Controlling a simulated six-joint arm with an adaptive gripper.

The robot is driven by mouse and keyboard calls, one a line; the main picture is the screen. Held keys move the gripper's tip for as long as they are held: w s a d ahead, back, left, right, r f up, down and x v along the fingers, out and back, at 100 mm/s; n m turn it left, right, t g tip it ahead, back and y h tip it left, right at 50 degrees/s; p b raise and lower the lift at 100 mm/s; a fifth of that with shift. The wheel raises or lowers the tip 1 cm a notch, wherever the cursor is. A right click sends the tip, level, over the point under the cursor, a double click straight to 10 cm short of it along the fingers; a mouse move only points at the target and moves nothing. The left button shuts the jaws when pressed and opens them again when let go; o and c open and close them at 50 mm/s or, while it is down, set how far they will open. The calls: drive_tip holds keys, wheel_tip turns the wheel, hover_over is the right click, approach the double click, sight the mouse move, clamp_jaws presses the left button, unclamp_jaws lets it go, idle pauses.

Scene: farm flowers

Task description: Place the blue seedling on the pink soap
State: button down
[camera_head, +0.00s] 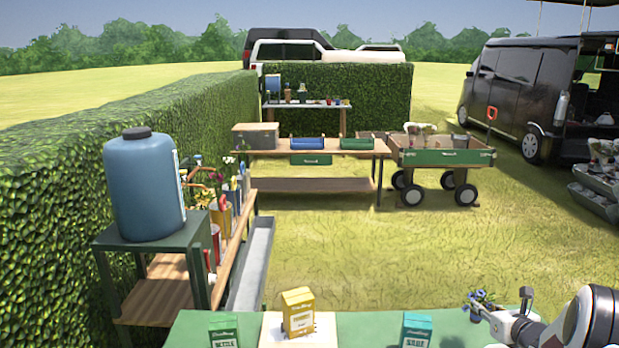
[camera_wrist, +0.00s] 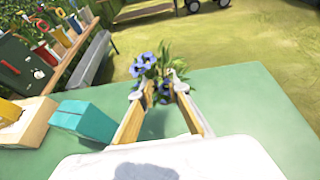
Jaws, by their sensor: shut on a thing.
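The blue seedling (camera_head: 482,299) has blue flowers and green leaves. It is at the right of the head view, beside my gripper (camera_head: 490,310). In the wrist view the seedling (camera_wrist: 150,66) stands between the fingertips of my gripper (camera_wrist: 164,90), which is shut on its lower part. Its base is partly hidden by the fingers. It is over the far edge of the green table; I cannot tell whether it touches the top. I cannot make out a pink soap for certain in either view.
On the green table (camera_head: 370,325) stand a green box (camera_head: 223,332), a yellow box (camera_head: 298,312) on a pale block (camera_head: 268,330), and a teal box (camera_head: 416,330). The teal box (camera_wrist: 84,120) is left of my gripper. The tabletop right of my gripper is clear.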

drive_tip(key=s+a+f+n+g+y, duration=0.2)
drive_tip(key=s+a+n+y, duration=0.3)
drive_tip(key=s+a, duration=0.6)
drive_tip(key=s+a+f+n+g+y, duration=0.2)
drive_tip(key=s+a+n+y, duration=0.3)
drive_tip(key=s+a, duration=0.6)
drive_tip(key=a+g, duration=0.1)
drive_tip(key=a, duration=0.7)
drive_tip(key=shift+s, duration=0.3)
drive_tip(key=shift+w+r+g, duration=0.1)
drive_tip(key=shift+g, duration=0.2)
drive_tip(key=w+d+r+n+g+y, duration=0.1)
drive_tip(key=w+d+r, duration=0.1)
drive_tip(key=d+r, duration=0.2)
drive_tip(key=w+d+r+n+g, duration=0.1)
drive_tip(key=d+r, duration=0.4)
drive_tip(key=d, duration=0.6)
drive_tip(key=shift+w+r+n+g+y, duration=0.3)
drive_tip(key=shift+w+n+g+y, duration=0.15)
drive_tip(key=shift+w, duration=0.6)
